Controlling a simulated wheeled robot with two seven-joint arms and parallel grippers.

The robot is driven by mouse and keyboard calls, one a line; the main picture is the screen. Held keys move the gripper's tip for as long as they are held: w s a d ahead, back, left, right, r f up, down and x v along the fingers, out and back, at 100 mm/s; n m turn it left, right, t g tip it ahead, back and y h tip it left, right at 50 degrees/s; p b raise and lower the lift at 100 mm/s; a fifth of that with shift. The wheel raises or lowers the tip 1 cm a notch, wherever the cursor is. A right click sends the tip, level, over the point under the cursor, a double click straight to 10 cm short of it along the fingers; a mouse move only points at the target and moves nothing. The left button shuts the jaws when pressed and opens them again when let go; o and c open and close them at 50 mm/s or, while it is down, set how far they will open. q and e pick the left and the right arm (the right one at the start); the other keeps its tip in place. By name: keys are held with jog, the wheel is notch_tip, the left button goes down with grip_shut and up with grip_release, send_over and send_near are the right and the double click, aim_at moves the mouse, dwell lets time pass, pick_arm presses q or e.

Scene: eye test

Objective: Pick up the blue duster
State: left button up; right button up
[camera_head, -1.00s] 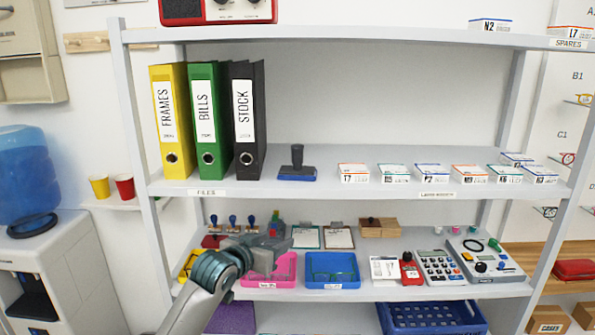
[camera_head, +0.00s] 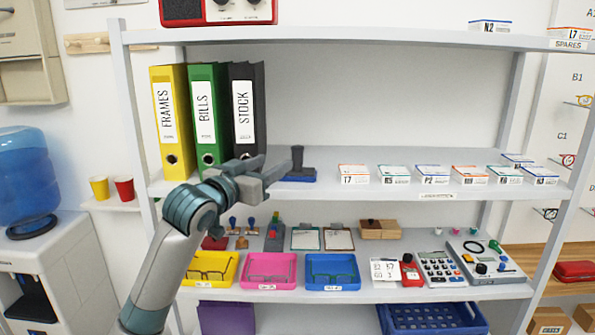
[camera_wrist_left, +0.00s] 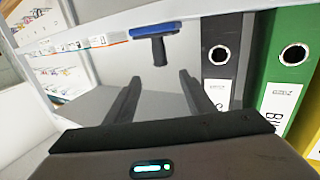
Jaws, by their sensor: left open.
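The blue duster (camera_head: 299,166) stands on the upper shelf, right of the black binder, with its dark handle pointing up and its blue base on the shelf. My left gripper (camera_head: 262,170) is just left of the duster, in front of the black binder. In the left wrist view the duster (camera_wrist_left: 155,30) shows ahead of the open, empty fingers (camera_wrist_left: 160,90), apart from them, and appears upside down. My right gripper is not in view.
Yellow, green and black binders (camera_head: 244,90) stand close on the left of the duster. Several small labelled boxes (camera_head: 354,174) sit to its right. The shelf behind the duster is clear. Trays with glasses (camera_head: 270,268) are on the shelf below.

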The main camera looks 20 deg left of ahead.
aim_at(295, 152)
pick_arm(q)
jog(key=shift+w, duration=0.1)
jog(key=w+p, duration=0.1)
jog(key=w, duration=0.2)
jog(key=w+d+p, duration=0.1)
jog(key=w, duration=0.3)
jog(key=w+d+p, duration=0.1)
jog(key=w+p, duration=0.1)
jog(key=w, duration=0.2)
jog(key=shift+d, duration=0.1)
jog(key=shift+w+f, duration=0.1)
jog(key=shift+w, duration=0.35)
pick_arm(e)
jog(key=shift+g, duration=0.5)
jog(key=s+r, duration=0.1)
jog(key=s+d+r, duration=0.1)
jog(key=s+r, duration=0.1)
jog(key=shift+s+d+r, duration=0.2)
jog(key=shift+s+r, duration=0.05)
pick_arm(q)
jog(key=shift+d+p, duration=0.1)
jog(key=shift+p, duration=0.2)
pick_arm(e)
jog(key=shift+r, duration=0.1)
